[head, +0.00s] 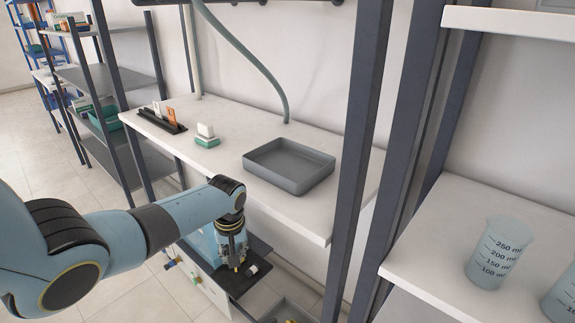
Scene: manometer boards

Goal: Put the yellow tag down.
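My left gripper (235,258) points down at the end of the blue arm, beside and below the front edge of the white bench. It is over a dark lower shelf. A small yellow patch shows at its fingertips, too small to tell whether it is the yellow tag or part of the gripper. I cannot tell whether the fingers are open or shut. Orange and white tags stand in a black rack (162,119) on the bench; no clearly yellow one shows there. My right gripper is not in view.
A grey tray (290,165), empty, sits on the white bench (235,120). A white and green block (206,138) stands left of it. Dark rack posts (357,150) rise at the right. A blue beaker (497,252) stands on the right bench.

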